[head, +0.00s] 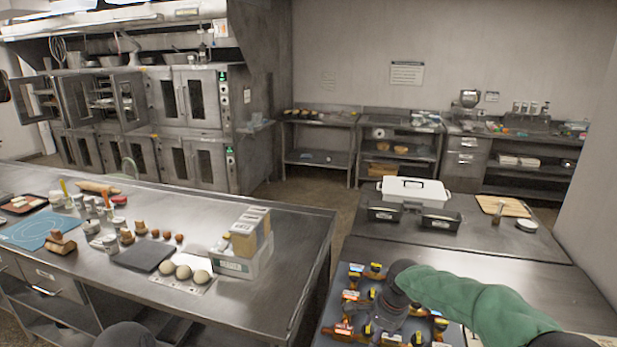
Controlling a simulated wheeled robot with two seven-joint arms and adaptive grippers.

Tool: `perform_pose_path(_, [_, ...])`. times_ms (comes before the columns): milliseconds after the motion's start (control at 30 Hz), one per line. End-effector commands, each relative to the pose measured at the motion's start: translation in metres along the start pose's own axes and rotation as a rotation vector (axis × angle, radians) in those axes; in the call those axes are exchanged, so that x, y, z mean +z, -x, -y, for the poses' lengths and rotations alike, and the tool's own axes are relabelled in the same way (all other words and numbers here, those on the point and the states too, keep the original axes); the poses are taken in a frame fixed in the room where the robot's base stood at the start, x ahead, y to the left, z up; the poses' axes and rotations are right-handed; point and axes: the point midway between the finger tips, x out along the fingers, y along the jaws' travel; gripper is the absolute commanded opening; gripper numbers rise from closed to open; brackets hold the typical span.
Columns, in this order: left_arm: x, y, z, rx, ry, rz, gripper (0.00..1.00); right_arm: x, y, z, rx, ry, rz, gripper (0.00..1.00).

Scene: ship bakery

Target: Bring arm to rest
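My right arm, in a green sleeve, comes in from the lower right of the head view. Its dark wrist points down, and my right gripper (385,325) is low over a dark tray (333,312) of small bottles. The fingers blend into the bottles, so I cannot tell whether they are open or shut, or whether they touch anything. Several amber bottles (345,329) with yellow, red and dark parts lie around the gripper. My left gripper is not in view; a dark rounded shape shows at the bottom edge, left of centre.
The left steel counter (215,215) holds dough balls (184,272), a dark slab (146,256) and a cardboard box (250,232). A floor gap separates the counters.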

Motion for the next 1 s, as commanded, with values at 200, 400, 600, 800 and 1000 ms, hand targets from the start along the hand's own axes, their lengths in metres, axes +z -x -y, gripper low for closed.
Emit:
perform_pose_path(200, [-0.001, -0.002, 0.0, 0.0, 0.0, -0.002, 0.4, 0.014, -0.041, -0.01, 0.0, 0.081, 0.041, 0.63])
perform_pose_path(400, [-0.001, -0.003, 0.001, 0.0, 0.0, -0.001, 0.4, 0.034, -0.09, -0.028, -0.01, 0.184, 0.09, 0.63])
perform_pose_path(600, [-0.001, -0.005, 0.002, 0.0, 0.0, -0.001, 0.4, 0.07, -0.16, -0.067, -0.033, 0.332, 0.161, 0.63])
perform_pose_path(800, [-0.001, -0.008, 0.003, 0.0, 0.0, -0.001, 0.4, 0.133, -0.238, -0.145, -0.078, 0.527, 0.236, 0.63])
perform_pose_path(1000, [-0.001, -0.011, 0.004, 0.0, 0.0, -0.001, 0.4, 0.187, -0.273, -0.223, -0.104, 0.69, 0.259, 0.63])
